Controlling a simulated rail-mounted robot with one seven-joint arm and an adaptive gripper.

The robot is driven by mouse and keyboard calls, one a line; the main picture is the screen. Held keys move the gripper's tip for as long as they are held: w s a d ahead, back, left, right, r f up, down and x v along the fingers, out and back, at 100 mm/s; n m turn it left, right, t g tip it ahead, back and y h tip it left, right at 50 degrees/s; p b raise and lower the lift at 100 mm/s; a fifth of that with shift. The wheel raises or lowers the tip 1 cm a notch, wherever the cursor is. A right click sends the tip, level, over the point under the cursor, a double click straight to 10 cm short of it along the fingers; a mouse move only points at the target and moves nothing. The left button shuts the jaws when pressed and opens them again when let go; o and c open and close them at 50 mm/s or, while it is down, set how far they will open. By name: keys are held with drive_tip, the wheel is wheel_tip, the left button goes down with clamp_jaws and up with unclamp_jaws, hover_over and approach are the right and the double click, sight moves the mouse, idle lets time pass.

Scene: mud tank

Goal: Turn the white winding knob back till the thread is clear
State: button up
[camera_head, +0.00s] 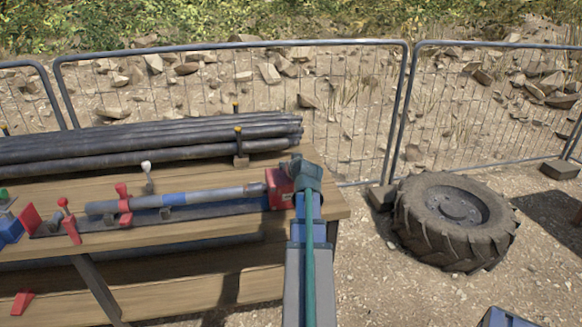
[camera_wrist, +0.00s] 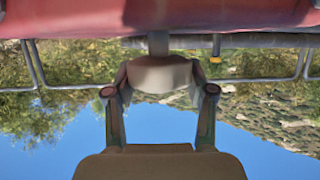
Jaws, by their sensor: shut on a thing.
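The white winding knob (camera_wrist: 160,76) shows in the middle of the wrist view, cream-coloured, on a short grey stem (camera_wrist: 158,43) that runs to a red body (camera_wrist: 70,17). My gripper (camera_wrist: 157,80) has one finger on each side of the knob and is shut on it. In the head view my gripper (camera_head: 303,172) is at the red block (camera_head: 279,188) at the right end of the bench, and my arm hides the knob there. The thread cannot be made out in either view. A grey bar with a blue band (camera_head: 180,199) runs left from the red block.
The wooden bench (camera_head: 250,255) carries black pipes (camera_head: 150,140) at the back, a red clamp (camera_head: 124,197), a red-handled part (camera_head: 68,222) and a white-topped lever (camera_head: 147,170). A tyre (camera_head: 455,220) lies to the right. A mesh fence (camera_head: 345,110) stands behind.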

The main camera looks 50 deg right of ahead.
drive_tip(key=n+t+y+b, duration=0.1)
drive_tip(key=b, duration=0.2)
drive_tip(key=f+n+t+y+b, duration=0.1)
drive_tip(key=n+y+b, duration=0.1)
drive_tip(key=b, duration=0.2)
drive_tip(key=shift+d+n, duration=0.2)
drive_tip(key=shift+n, duration=0.1)
drive_tip(key=n+y+b, duration=0.1)
drive_tip(key=n+t+y+b, duration=0.1)
drive_tip(key=y, duration=0.1)
drive_tip(key=shift+r+b, duration=0.25)
drive_tip(key=shift+b, duration=0.15)
drive_tip(key=shift+a+n+y+b, duration=0.15)
drive_tip(key=shift+n+y+b, duration=0.45)
drive_tip(key=shift+y, duration=0.1)
drive_tip(key=shift+a+r, duration=0.1)
drive_tip(key=o, duration=1.2)
drive_tip(key=shift+r, duration=0.1)
drive_tip(key=v, duration=1.2)
